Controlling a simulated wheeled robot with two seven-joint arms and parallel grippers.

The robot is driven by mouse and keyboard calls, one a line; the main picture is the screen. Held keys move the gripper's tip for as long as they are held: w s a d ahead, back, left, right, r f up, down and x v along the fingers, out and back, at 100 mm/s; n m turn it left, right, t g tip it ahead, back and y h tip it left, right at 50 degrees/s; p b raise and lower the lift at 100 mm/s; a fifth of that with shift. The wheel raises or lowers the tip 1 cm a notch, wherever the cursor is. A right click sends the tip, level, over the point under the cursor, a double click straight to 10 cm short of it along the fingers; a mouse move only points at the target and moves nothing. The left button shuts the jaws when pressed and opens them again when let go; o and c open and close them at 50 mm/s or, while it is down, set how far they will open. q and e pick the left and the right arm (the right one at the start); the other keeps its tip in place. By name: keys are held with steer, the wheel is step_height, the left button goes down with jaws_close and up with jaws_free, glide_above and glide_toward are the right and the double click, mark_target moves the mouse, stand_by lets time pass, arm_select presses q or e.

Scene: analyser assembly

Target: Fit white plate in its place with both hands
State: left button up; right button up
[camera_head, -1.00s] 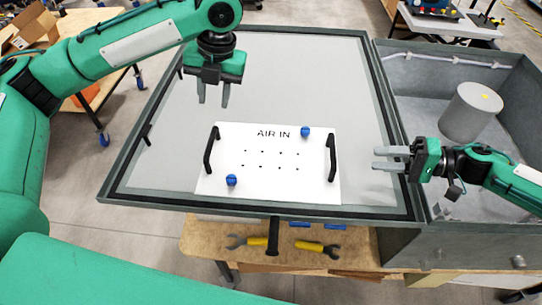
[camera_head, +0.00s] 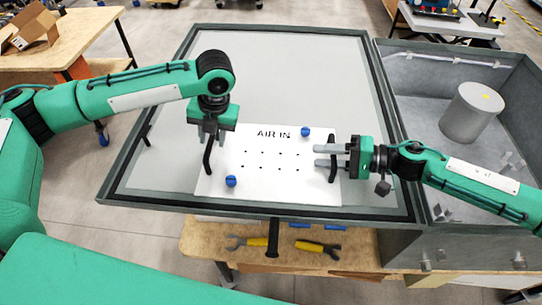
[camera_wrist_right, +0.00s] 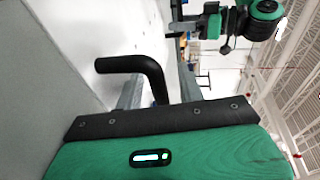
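The white plate (camera_head: 262,185), marked "AIR IN", lies flat on the grey panel of a framed door or lid. It has a black handle on each side and two blue knobs. My left gripper (camera_head: 210,137) points down at the upper end of the left handle (camera_head: 208,160); its fingers look apart. My right gripper (camera_head: 324,156) reaches in from the right at the right handle (camera_head: 333,172). In the right wrist view, this black handle (camera_wrist_right: 135,65) lies between the spread fingers, with a gap to one finger. Contact at the left handle cannot be made out.
The dark frame (camera_head: 250,204) edges the panel (camera_head: 290,75). To the right is an open grey bin (camera_head: 418,105) with a grey cylinder (camera_head: 470,112). Below, a wooden table (camera_head: 205,240) holds yellow-handled tools (camera_head: 318,247). The panel behind the plate is clear.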

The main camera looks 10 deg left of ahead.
arm_select(q)
steer(key=shift+f, duration=0.1)
arm_select(e)
steer(key=shift+a, duration=0.15)
arm_select(q)
steer(key=shift+c, duration=0.4)
arm_select(e)
steer(key=shift+c, duration=0.5)
arm_select(q)
jaws_close()
arm_select(e)
jaws_close()
